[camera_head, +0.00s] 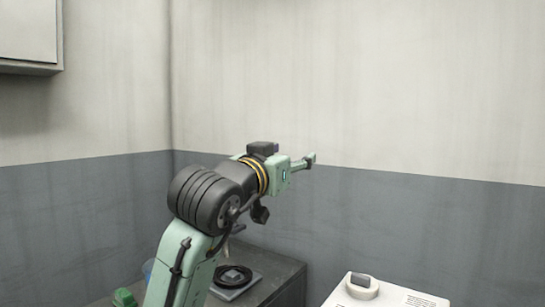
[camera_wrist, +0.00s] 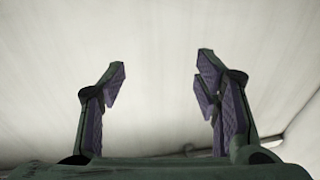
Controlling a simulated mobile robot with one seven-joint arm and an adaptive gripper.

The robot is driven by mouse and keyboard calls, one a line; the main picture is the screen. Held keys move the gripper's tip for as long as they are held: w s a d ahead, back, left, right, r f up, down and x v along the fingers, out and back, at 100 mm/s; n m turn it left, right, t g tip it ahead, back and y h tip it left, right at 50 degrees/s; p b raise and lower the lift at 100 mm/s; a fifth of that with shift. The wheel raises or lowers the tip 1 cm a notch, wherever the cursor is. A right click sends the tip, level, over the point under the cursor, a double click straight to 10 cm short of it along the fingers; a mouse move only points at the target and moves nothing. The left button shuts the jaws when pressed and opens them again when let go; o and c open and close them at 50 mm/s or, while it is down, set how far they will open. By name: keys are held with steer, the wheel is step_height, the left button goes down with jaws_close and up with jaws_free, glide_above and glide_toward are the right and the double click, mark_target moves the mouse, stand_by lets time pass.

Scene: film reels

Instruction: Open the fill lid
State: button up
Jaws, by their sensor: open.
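A white unit (camera_head: 408,299) with printed text on its top shows at the bottom right of the head view, cut off by the frame edge. A raised white part with a dark grey top (camera_head: 361,284) sits on it; it may be the fill lid, and it looks closed down. My gripper (camera_head: 309,160) is up in the air, above and left of the unit, pointing right. In the wrist view my gripper (camera_wrist: 162,67) has its two purple-padded fingers wide apart with nothing between them. The wrist view does not show the lid.
A dark counter (camera_head: 285,270) stands left of the white unit, with a black reel (camera_head: 234,274) on a grey plate. A green object (camera_head: 124,298) is at the lower left. A wall cabinet (camera_head: 28,32) hangs at the upper left. The air around my gripper looks free.

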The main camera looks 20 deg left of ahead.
steer(key=shift+s+a+r+t, duration=0.3)
steer(key=shift+s+a, duration=0.1)
steer(key=shift+a, duration=0.1)
